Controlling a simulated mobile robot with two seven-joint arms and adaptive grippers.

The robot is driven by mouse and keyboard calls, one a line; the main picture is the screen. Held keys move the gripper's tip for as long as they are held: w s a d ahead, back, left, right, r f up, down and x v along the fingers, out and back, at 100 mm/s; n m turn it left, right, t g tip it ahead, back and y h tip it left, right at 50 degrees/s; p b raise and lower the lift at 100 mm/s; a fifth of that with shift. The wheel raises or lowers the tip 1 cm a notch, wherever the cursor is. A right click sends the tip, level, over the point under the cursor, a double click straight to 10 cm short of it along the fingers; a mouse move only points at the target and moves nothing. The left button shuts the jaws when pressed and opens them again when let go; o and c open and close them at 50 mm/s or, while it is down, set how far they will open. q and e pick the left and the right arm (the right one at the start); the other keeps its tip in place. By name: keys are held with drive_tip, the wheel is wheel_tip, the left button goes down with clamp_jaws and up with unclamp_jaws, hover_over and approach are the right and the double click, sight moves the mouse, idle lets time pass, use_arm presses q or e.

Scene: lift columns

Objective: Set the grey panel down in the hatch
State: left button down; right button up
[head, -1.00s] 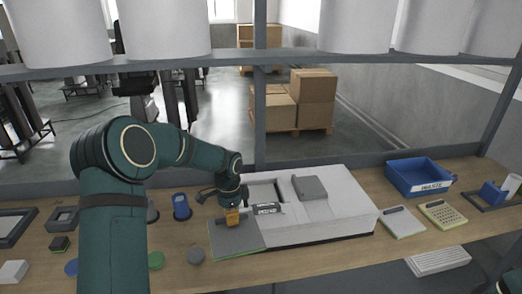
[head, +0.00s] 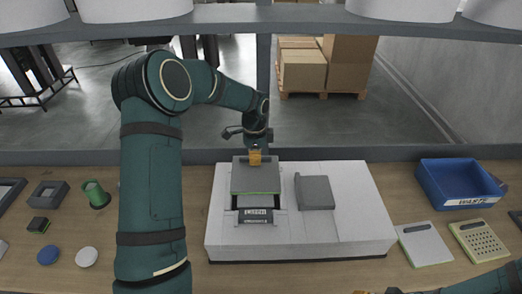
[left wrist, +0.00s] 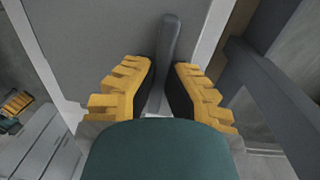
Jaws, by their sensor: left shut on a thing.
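The grey panel (head: 255,180), with a green front edge, is over the back of the hatch (head: 235,203) in the white housing (head: 345,225). A strip of the hatch shows in front of the panel, above a label plate. The rest of the hatch is hidden, and I cannot tell whether the panel touches the housing. My left gripper (head: 255,157) is shut on the panel's handle. In the left wrist view, the yellow fingers (left wrist: 160,90) close around the grey bar handle (left wrist: 170,45).
A grey lid-like block (head: 315,192) lies on the housing right of the hatch. Small round and square items lie on the left. A shelf rail (head: 200,155) runs behind.

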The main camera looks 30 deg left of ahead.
use_arm(q)
drive_tip(key=shift+s+f+b, duration=0.15)
drive_tip(key=shift+f+b, duration=0.2)
drive_tip(key=shift+f, duration=0.5)
drive_tip(key=shift+f+b, duration=1.25)
drive_tip(key=shift+f, duration=0.8)
drive_tip(key=shift+f+b, duration=0.35)
drive_tip(key=shift+f, duration=0.25)
idle(0.4)
drive_tip(key=c, duration=1.1)
unclamp_jaws()
drive_tip(key=shift+o, duration=0.2)
